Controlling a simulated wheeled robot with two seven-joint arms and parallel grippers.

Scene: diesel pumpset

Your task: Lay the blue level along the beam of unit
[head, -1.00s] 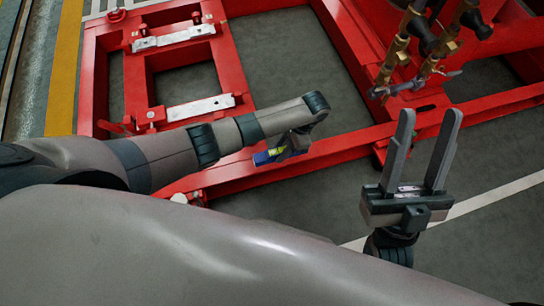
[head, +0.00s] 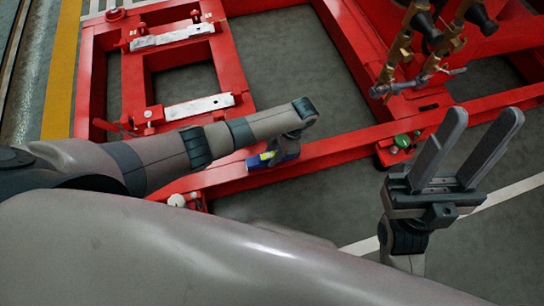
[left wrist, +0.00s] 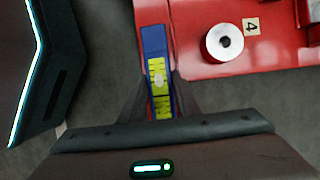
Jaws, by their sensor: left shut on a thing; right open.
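The blue level (left wrist: 154,40) has a yellow-green face and is held in my left gripper (left wrist: 160,95), which is shut on it. In the head view the level (head: 265,159) shows in part below my left gripper (head: 285,151), close over the red front beam (head: 229,177). I cannot tell whether the level touches the beam. In the left wrist view the red beam (left wrist: 285,45) bears a label "4" and lies to the right of the level. My right gripper (head: 484,125) is open and empty, in front of the frame on the right.
White plates (head: 200,107) lie on the red frame. Brass valves and pipes (head: 400,50) stand at the back right. A small green part (head: 402,140) sits near the front beam. A round white fitting (left wrist: 224,42) is beside the level. Grey floor (head: 285,60) shows within the frame.

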